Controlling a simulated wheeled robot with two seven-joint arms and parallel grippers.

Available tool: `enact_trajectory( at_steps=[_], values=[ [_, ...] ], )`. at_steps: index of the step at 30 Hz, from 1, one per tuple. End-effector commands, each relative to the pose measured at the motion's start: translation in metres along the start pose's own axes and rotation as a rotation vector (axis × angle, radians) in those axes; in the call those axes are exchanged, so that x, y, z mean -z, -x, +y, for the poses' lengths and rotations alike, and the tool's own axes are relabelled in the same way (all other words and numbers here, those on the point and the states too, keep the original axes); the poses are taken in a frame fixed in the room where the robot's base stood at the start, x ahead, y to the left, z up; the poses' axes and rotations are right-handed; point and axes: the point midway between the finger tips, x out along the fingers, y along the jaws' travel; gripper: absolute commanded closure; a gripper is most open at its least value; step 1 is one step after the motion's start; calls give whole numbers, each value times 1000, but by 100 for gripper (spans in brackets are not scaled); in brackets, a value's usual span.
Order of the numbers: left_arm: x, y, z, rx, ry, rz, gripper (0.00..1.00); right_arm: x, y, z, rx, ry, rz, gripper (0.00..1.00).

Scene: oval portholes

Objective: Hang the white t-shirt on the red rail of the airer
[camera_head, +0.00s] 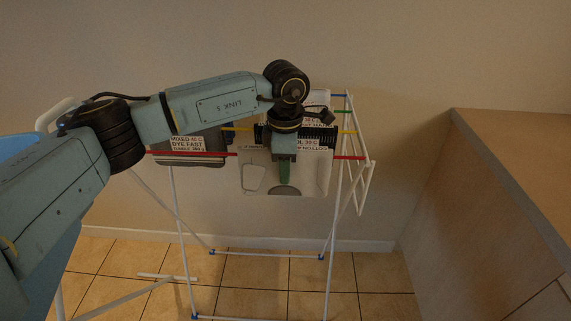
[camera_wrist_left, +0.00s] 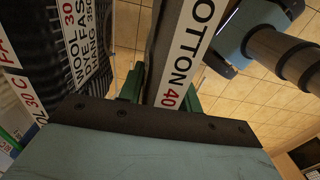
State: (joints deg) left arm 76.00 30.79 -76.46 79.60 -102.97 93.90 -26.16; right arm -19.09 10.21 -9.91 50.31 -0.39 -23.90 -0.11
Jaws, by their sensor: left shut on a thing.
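The white t-shirt (camera_head: 314,178) shows in the head view at the front of the airer, with pale grey printed shapes. It covers the middle of the red rail (camera_head: 205,154), which shows on both sides of it. I cannot tell whether it lies over the rail or in front of it. In the left wrist view, a cloth strip with a COTTON 40 label (camera_wrist_left: 180,65) runs between the green fingertips (camera_wrist_left: 162,92). My arm hides part of the shirt's top. My right gripper is out of view.
A grey garment (camera_head: 190,160) labelled MIXED 40 C hangs on the red rail's left part. A black garment (camera_head: 322,133) hangs behind on the yellow rail (camera_head: 347,132). More labelled laundry hangs farther back. A wooden counter (camera_head: 515,150) stands right; tiled floor lies below.

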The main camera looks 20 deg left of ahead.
Motion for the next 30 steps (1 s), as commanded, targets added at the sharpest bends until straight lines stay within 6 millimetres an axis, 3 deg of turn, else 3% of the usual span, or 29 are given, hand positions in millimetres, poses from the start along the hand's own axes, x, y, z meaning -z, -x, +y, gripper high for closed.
enact_trajectory(
  at_steps=[8, 9, 15, 24, 28, 30],
  values=[
    [0, 0, 0, 0, 0, 0, 92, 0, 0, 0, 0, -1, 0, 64],
    [0, 0, 0, 0, 0, 0, 63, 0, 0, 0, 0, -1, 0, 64],
    [0, 0, 0, 0, 0, 0, 40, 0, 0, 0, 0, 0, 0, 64],
    [0, 3, 0, 0, 0, 0, 40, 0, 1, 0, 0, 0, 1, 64],
    [0, 18, 1, -3, 0, -1, 40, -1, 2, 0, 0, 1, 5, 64],
    [0, 33, 0, -3, -1, -2, 40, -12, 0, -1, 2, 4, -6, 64]
  ],
)
